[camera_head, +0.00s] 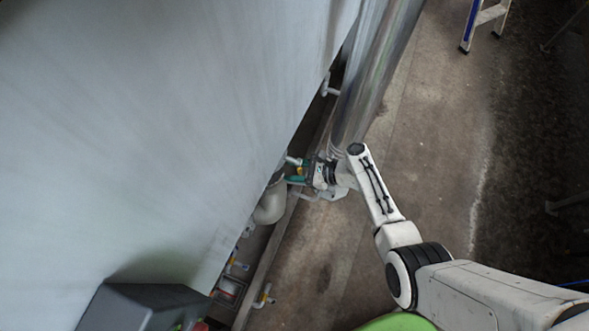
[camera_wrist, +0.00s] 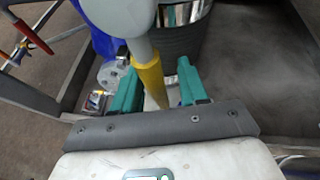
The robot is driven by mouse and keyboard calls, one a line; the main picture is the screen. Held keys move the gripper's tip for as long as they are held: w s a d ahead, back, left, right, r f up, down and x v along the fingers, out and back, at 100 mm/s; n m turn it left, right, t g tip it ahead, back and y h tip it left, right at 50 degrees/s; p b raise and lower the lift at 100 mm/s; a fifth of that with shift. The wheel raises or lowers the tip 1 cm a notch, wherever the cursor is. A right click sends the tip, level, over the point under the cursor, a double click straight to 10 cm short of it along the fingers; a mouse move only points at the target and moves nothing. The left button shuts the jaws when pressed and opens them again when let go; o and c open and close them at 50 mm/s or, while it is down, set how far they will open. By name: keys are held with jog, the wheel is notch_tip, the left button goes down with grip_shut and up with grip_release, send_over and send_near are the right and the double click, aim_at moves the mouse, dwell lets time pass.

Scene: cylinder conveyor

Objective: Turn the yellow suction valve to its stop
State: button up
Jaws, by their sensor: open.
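The yellow valve handle (camera_wrist: 149,77) stands in the wrist view as a yellow sleeve below a rounded grey-white part. My gripper (camera_wrist: 157,74) has its two green fingers apart, one on each side of the yellow handle, with gaps visible on both sides. In the head view my gripper (camera_head: 294,171) reaches into the narrow space beside the large pale tank, near a curved pipe. A small yellow spot shows between the green fingers there. The lower end of the handle is partly hidden behind my gripper's dark edge.
A shiny metal cylinder (camera_wrist: 184,28) and a blue part (camera_wrist: 98,42) stand behind the handle. A red handle (camera_wrist: 32,36) is at the upper left. The pale tank wall (camera_head: 150,120) bounds the left; open floor (camera_head: 440,130) lies to the right, with a ladder (camera_head: 488,18) beyond.

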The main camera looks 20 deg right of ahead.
jog(key=p+v, duration=0.1)
jog(key=v, duration=1)
jog(key=shift+w, duration=0.1)
